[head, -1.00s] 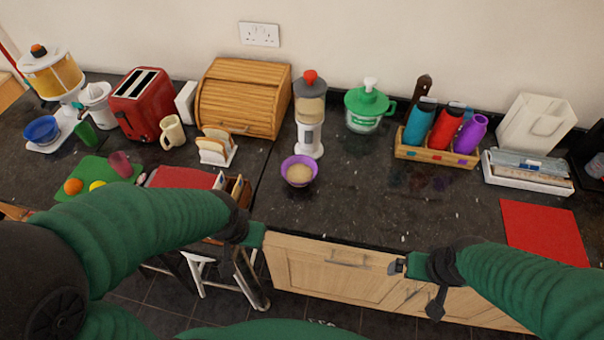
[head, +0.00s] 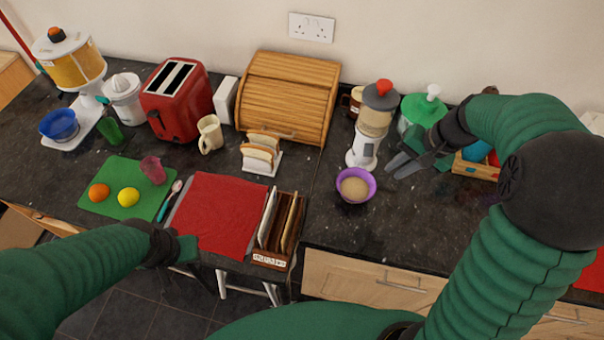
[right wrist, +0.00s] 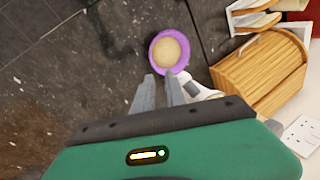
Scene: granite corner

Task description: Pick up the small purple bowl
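The small purple bowl (head: 355,185) stands on the dark worktop below the grain dispenser and holds something beige and grainy. It also shows in the right wrist view (right wrist: 170,51), just beyond my fingertips. My right gripper (head: 391,170) is to the right of the bowl, apart from it. In the right wrist view its two grey fingers (right wrist: 160,78) are spread with a gap between them and nothing in it. My left gripper (head: 193,250) is low at the front edge, by the red mat; its fingers do not show clearly.
The grain dispenser (head: 372,130) with a red knob stands right behind the bowl. A wooden bread box (head: 285,95) is behind left, and a wooden rack (head: 278,235) stands front left. The worktop in front of the bowl is clear.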

